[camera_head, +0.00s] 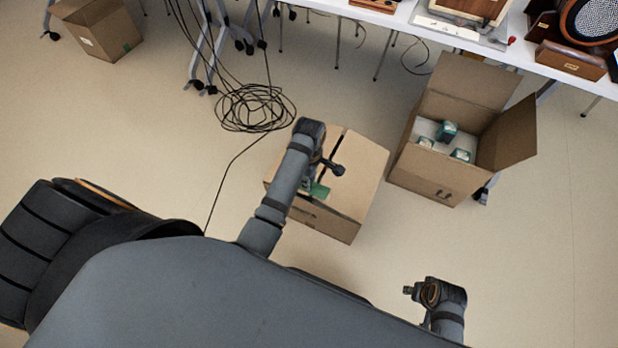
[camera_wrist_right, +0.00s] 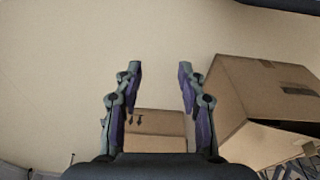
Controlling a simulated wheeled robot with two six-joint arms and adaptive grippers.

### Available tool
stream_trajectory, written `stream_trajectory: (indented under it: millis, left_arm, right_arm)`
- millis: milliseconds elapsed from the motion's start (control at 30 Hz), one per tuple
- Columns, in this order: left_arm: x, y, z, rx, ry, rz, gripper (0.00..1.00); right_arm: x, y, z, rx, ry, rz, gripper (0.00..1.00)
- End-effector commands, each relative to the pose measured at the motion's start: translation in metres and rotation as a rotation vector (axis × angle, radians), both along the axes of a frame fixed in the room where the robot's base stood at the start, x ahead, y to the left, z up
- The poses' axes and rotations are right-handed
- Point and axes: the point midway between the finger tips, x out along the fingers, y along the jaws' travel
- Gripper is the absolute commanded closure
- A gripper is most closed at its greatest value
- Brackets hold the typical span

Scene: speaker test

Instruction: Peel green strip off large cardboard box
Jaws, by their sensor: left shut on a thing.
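A large closed cardboard box (camera_head: 357,178) sits on the floor in the middle of the head view, with a dark seam on its top. A green strip (camera_head: 320,191) shows at its near left part. My left arm reaches over the box and hides part of it. The left gripper (camera_head: 309,184) is at the green strip and shut on it; its fingertips are mostly hidden by the arm. My right gripper is low at the right in the head view, away from this box. In the right wrist view the right gripper (camera_wrist_right: 159,72) is open and empty.
An open cardboard box (camera_head: 428,170) with green-and-white items stands right of the closed one. Black cables (camera_head: 255,108) lie coiled on the floor behind. A white table (camera_head: 455,38) with devices runs along the back. Another box (camera_head: 108,32) is far left.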

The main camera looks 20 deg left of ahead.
Motion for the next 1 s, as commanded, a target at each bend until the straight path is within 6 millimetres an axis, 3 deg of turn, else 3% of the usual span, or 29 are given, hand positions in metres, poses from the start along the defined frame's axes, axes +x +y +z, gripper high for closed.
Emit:
stream_trajectory:
  millis: [1000]
  left_arm:
    - [0.0,0.0,0.005,0.0,0.0,0.0,1.0]
  right_arm:
    - [-0.011,-0.005,-0.021,-0.008,0.007,-0.003,0.6]
